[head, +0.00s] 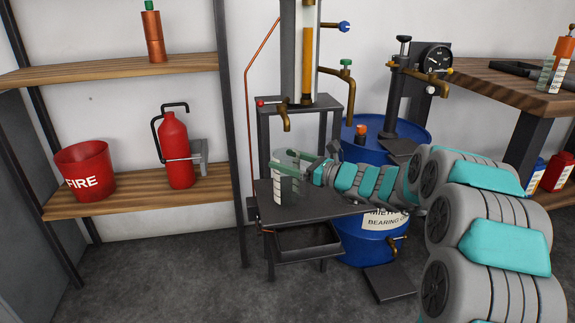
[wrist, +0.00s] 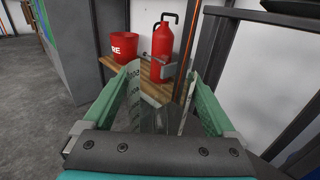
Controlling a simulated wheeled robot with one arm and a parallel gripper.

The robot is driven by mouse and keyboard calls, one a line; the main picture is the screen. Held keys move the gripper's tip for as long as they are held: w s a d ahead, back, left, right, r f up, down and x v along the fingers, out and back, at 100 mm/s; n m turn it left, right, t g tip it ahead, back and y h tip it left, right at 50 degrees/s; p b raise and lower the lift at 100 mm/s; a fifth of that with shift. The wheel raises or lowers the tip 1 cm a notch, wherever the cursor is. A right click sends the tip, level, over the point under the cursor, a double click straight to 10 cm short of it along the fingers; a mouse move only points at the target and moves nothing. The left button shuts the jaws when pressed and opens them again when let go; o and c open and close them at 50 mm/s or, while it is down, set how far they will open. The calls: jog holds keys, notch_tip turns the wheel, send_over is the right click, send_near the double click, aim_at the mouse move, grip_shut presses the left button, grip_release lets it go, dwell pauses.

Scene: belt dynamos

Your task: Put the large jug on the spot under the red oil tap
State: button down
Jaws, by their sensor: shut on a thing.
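The large jug (head: 286,187) is a clear beaker with white scale marks. It stands upright over the small dark table (head: 325,207), below the brass spout of the tap with the red knob (head: 261,103). I cannot tell whether its base touches the tabletop. My gripper (head: 301,166) reaches in from the right, its green fingers shut on the jug's sides. In the wrist view the clear jug (wrist: 154,112) sits between the two green fingers (wrist: 160,85). The spot under the tap is hidden by the jug.
Taps with a blue knob (head: 344,27) and a green knob (head: 346,62) are higher up. A blue drum (head: 410,130) with a gauge pump stands behind my arm. A shelf (head: 120,208) holds a red fire bucket (head: 84,170) and an extinguisher (head: 174,150). Another clear vessel (head: 553,76) is on the right bench.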

jog(key=shift+f, duration=0.55)
jog(key=shift+f, duration=0.2)
grip_release()
jog(key=shift+r, duration=0.2)
jog(key=v, duration=1.2)
